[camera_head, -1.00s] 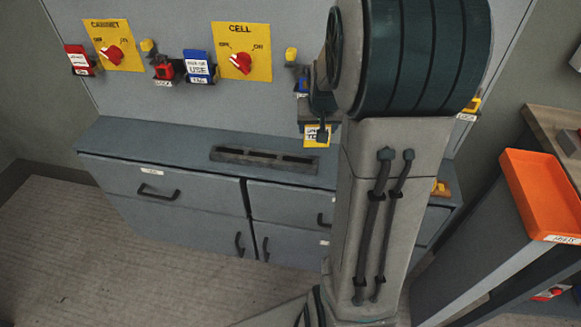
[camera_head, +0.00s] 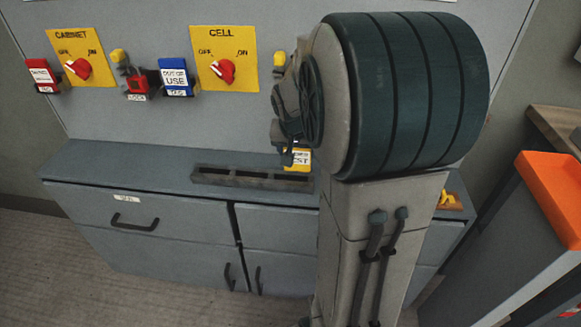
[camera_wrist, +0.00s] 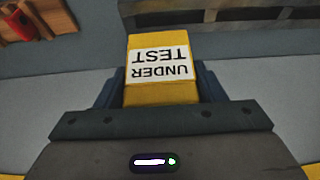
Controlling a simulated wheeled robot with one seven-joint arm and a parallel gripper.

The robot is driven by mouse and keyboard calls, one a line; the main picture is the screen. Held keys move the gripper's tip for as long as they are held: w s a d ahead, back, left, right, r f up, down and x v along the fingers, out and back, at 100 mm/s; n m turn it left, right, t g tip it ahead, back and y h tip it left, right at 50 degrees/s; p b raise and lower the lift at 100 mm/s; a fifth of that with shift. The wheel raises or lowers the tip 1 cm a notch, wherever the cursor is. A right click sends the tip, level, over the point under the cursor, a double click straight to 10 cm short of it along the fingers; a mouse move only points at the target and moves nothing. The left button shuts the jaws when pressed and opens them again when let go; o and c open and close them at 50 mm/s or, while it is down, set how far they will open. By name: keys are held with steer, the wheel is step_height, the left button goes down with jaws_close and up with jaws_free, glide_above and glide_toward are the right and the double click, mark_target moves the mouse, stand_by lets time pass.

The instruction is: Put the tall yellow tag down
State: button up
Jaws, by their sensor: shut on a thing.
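The tall yellow tag (camera_head: 298,160) has a white label reading "UNDER TEST" in the wrist view (camera_wrist: 160,64), where it appears upside down. My gripper (camera_head: 287,158) is shut on the tag. The gripper's dark jaws (camera_wrist: 160,92) flank the tag's lower part in the wrist view. In the head view the tag is just above and behind the right end of a slotted grey rack (camera_head: 250,178) on the cabinet top. My arm hides part of the gripper, and I cannot tell whether the tag touches the surface.
The grey cabinet top (camera_head: 120,165) is clear left of the rack. The wall panel behind carries CABINET (camera_head: 75,60) and CELL (camera_head: 224,57) switches, a red tag (camera_head: 41,76), a red lock (camera_head: 141,83) and a blue tag (camera_head: 176,77). An orange tray (camera_head: 553,190) stands at right.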

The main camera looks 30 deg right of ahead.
mark_target(291, 170)
steer(key=shift+w+a+f, duration=0.4)
steer(key=shift+a+f, duration=0.1)
steer(key=shift+a, duration=0.15)
steer(key=shift+f+b, duration=0.55)
steer(key=shift+f, duration=1.4)
steer(key=shift+f, duration=0.15)
steer(key=o, duration=1)
steer(key=shift+c, duration=0.2)
